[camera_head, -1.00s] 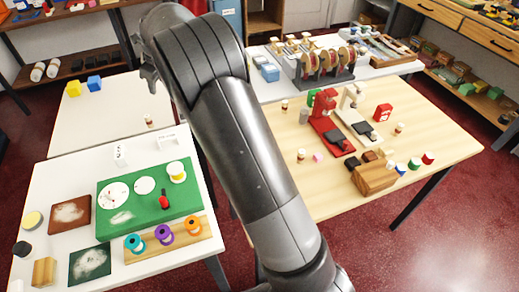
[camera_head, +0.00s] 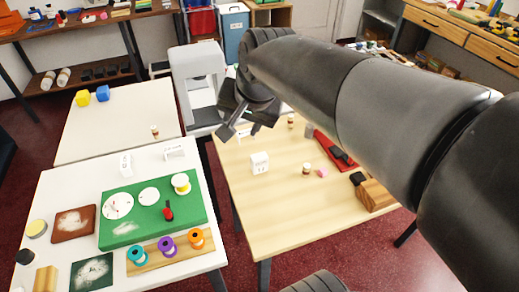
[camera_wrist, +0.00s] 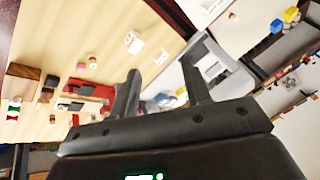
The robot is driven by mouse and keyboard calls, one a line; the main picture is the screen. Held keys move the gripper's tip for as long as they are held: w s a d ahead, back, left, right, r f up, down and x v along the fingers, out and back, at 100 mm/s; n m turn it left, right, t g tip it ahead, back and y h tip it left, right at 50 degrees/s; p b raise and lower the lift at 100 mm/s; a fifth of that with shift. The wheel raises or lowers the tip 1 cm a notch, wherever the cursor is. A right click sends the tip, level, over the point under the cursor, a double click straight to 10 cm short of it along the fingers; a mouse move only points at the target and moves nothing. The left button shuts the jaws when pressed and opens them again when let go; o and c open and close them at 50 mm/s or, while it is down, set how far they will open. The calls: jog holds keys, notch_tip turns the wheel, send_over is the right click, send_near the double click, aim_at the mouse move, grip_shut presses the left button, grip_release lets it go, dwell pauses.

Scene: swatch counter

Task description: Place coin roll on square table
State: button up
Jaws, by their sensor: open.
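My gripper (camera_head: 238,118) is open and empty, above the left back corner of the wooden table. In the wrist view its fingers (camera_wrist: 160,76) stand apart with nothing between them. Several small brown-and-white cylinders look like coin rolls; I cannot tell which one is meant. One roll (camera_head: 306,168) stands on the wooden table near a pink piece, also in the wrist view (camera_wrist: 92,60). Another roll (camera_head: 290,120) stands farther back. A third roll (camera_head: 154,131) stands on the plain white table (camera_head: 115,125) at the back left, perhaps the square table.
A white cube (camera_head: 259,163) stands on the wooden table (camera_head: 270,205). A grey-white machine or chair (camera_head: 200,75) is behind my gripper. Yellow (camera_head: 82,98) and blue (camera_head: 102,93) blocks occupy the back-left table's far corner; its middle is bare. My arm hides much of the right side.

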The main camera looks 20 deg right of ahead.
jog(key=s+d+f+n+h, duration=0.1)
jog(key=s+f+n, duration=0.3)
jog(key=s, duration=0.6)
jog(key=shift+s+d+f+n, duration=0.2)
jog(key=shift+d+n, duration=0.35)
jog(key=shift+n, duration=0.55)
jog(key=shift+r, duration=0.1)
